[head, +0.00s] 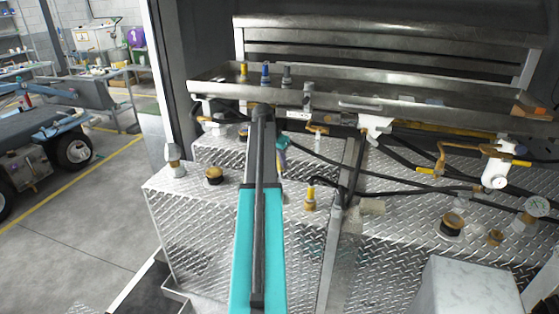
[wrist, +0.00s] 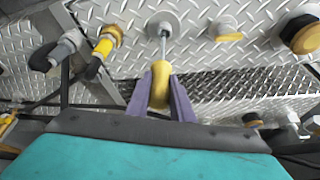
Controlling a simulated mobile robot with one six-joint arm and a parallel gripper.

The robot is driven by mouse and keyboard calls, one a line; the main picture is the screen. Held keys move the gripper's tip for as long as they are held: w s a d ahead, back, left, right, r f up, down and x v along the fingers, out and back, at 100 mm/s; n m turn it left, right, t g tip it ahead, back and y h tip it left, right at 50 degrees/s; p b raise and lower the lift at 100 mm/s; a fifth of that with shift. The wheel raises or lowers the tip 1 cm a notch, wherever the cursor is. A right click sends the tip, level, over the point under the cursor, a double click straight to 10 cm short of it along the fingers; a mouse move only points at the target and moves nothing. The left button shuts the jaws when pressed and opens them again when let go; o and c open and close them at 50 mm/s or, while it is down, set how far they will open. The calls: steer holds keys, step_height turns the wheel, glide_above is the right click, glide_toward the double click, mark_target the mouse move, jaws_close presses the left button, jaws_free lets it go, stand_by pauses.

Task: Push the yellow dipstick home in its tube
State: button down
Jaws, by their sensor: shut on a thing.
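My gripper is shut on the handle. A thin bare metal rod runs from the handle up to a round grey tube mouth (wrist: 164,22) on the diamond-plate. A length of rod shows between handle and mouth, so the handle stands apart from the tube. The rod's end is hidden, seemingly inside the tube mouth. In the head view my arm hides most of this spot.
A yellow-banded fitting (wrist: 105,43) with a black hose stands left of the tube. A brown cap (wrist: 301,34) is at the right. In the head view, a steel tray (head: 360,102) with fittings spans the back, and black hoses cross the deck at right.

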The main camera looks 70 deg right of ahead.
step_height(320, 180, down, 6)
steer(key=b, duration=0.2)
steer(key=shift+b, duration=0.3)
stand_by(0.6)
steer(key=shift+f, duration=0.15)
step_height(320, 180, down, 6)
steer(key=b, duration=0.3)
steer(key=shift+f, duration=0.2)
stand_by(1.0)
steer(key=c, duration=1.5)
jaws_free()
steer(key=shift+r, duration=0.1)
steer(key=shift+b+v, duration=1.45)
steer(key=shift+v, duration=5.4)
steer(key=shift+a, duration=0.1)
